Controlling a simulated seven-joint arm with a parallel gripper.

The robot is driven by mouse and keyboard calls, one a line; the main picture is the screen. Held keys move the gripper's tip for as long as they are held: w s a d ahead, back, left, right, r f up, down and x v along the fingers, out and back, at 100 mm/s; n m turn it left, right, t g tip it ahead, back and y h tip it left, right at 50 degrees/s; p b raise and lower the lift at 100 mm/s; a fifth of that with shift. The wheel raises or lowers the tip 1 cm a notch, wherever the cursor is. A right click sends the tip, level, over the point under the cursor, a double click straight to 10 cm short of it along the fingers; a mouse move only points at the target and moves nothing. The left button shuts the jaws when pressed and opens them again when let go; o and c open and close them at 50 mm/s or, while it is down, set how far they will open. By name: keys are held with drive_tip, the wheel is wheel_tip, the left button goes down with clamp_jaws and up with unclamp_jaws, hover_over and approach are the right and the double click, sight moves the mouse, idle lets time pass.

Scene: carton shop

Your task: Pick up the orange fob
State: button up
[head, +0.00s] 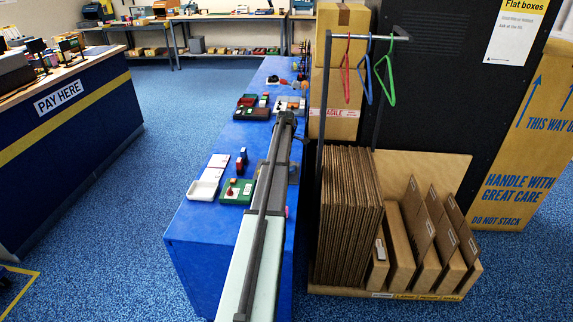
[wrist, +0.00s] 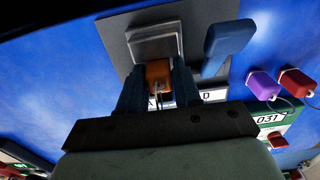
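The orange fob (wrist: 158,72) shows in the wrist view between the two dark fingers of my gripper (wrist: 158,82). The fingers meet its left and right sides with no visible gap, so my gripper looks shut on it. A small metal ring or loop hangs at the fob's near end. The fob is at the near edge of a grey block (wrist: 153,42) on a dark grey base. I cannot tell whether it touches the surface below. In the head view my arm hides the gripper and the fob.
A blue upright piece (wrist: 228,45) stands close right of my gripper. A purple fob (wrist: 263,84) and a red fob (wrist: 296,82) lie further right. The blue counter (head: 195,245) carries a white tray (head: 203,190) and a green tray (head: 238,198). Cardboard stacks (head: 345,220) stand right of it.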

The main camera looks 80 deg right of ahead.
clamp_jaws()
drive_tip(key=shift+r, duration=0.15)
